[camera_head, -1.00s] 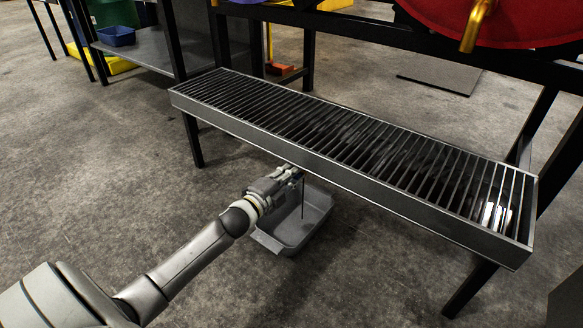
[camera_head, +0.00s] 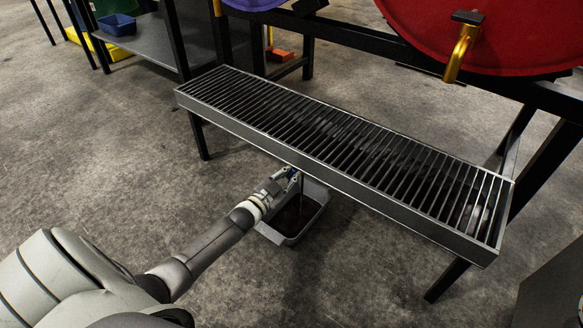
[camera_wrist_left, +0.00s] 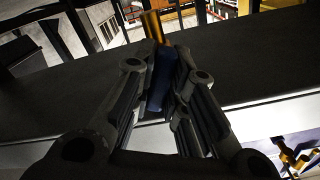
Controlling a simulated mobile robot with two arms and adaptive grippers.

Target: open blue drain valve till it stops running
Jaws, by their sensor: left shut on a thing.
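My left gripper (camera_head: 290,180) is at the front lower edge of the grated drip tray (camera_head: 340,184). In the left wrist view it (camera_wrist_left: 165,105) is shut on the blue valve handle (camera_wrist_left: 160,78), which stands between the two fingers. A brass-coloured part (camera_wrist_left: 153,27) shows just beyond the handle. Below the gripper, a grey catch pan (camera_head: 318,212) sits on the floor with dark brown liquid in it. A thin dark stream seems to run down from the gripper into the pan. The valve body is hidden by the gripper. My right gripper is not in view.
A red drum (camera_head: 520,35) with a brass tap (camera_head: 461,52) lies on the dark rack behind the drip tray. A shelf with a blue bin (camera_head: 117,25) stands at the back left. The floor left of the drip tray is clear.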

